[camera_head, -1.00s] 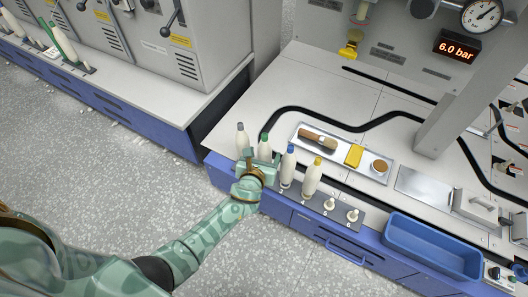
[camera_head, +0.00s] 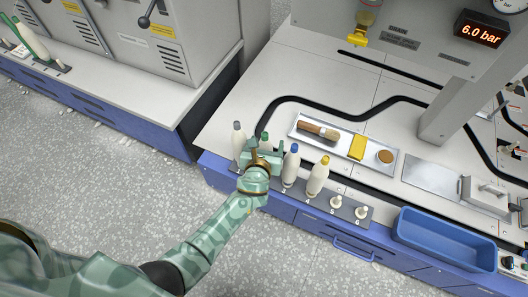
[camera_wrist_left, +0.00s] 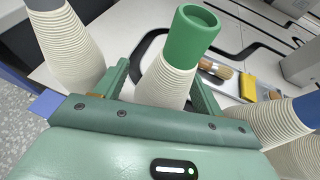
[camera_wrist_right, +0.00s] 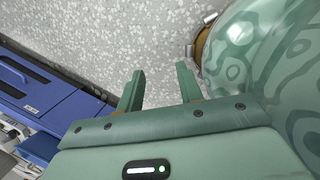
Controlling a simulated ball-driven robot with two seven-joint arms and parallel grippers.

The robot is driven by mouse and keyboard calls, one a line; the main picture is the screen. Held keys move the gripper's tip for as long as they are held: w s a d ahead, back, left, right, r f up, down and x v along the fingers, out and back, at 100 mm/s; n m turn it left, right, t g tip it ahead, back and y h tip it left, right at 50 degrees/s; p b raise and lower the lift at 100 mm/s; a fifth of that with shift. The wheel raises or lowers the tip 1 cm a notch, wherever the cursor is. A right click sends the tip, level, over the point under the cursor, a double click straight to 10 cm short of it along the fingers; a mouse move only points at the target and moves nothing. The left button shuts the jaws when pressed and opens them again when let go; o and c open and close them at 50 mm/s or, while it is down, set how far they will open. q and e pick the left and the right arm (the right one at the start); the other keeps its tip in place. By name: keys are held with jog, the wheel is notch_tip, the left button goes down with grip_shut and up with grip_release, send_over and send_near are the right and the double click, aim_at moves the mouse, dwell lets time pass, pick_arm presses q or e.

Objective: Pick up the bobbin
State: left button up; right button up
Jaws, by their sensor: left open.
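Several cream, thread-wound bobbins stand upright in a row on a dark numbered strip (camera_head: 323,204) at the bench front. From left they have a grey (camera_head: 238,140), green (camera_head: 265,137), blue (camera_head: 291,163) and yellow tip (camera_head: 319,176). My left gripper (camera_head: 263,158) is at the green-tipped bobbin. In the left wrist view its open fingers (camera_wrist_left: 160,80) lie on either side of that bobbin's cone (camera_wrist_left: 165,82). Whether they touch it I cannot tell, and its base is hidden. My right gripper (camera_wrist_right: 160,72) is open and empty above the speckled floor.
The grey-tipped (camera_wrist_left: 68,45) and blue-tipped (camera_wrist_left: 272,118) bobbins stand close on both sides of the left gripper. Two empty pegs (camera_head: 348,207) are at the strip's right end. Behind is a tray (camera_head: 341,146) with a brush and yellow block. A blue bin (camera_head: 447,242) is at right.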

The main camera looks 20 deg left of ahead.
pick_arm(q)
jog(key=c, duration=1.1)
jog(key=shift+r, duration=0.1)
